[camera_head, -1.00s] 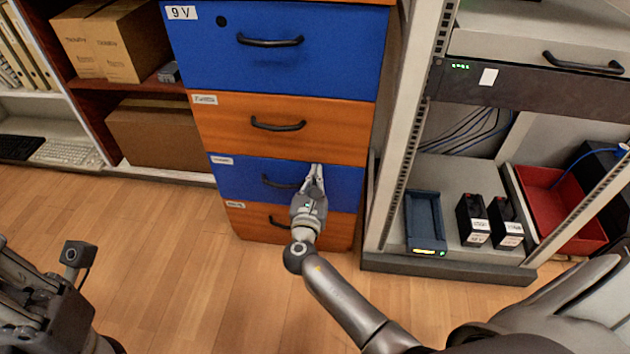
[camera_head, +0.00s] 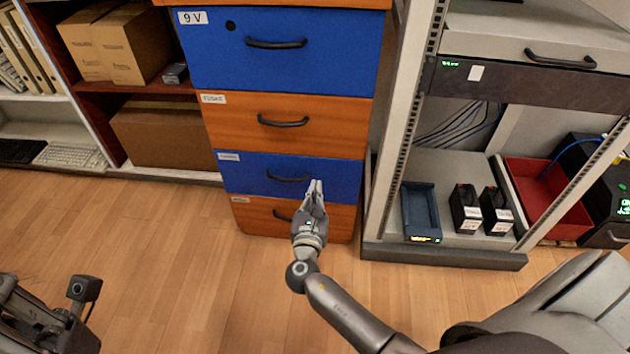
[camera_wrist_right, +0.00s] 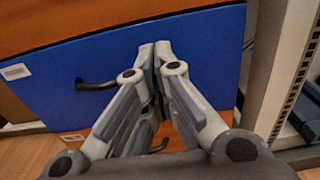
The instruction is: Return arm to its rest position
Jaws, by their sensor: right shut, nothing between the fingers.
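My right gripper (camera_head: 315,190) is shut and empty, in front of the lower part of a drawer cabinet. Its fingertips overlap the lower blue drawer (camera_head: 245,174) in the head view, just right of that drawer's black handle (camera_head: 288,178). In the right wrist view the shut fingers (camera_wrist_right: 155,50) stand before the blue drawer front (camera_wrist_right: 215,50), with its handle (camera_wrist_right: 95,86) to their left. All drawers look closed. My left arm (camera_head: 40,320) shows at the lower left corner; its fingertips are not visible.
Shelves with cardboard boxes (camera_head: 160,135) stand left. The wooden floor (camera_head: 170,260) is clear.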

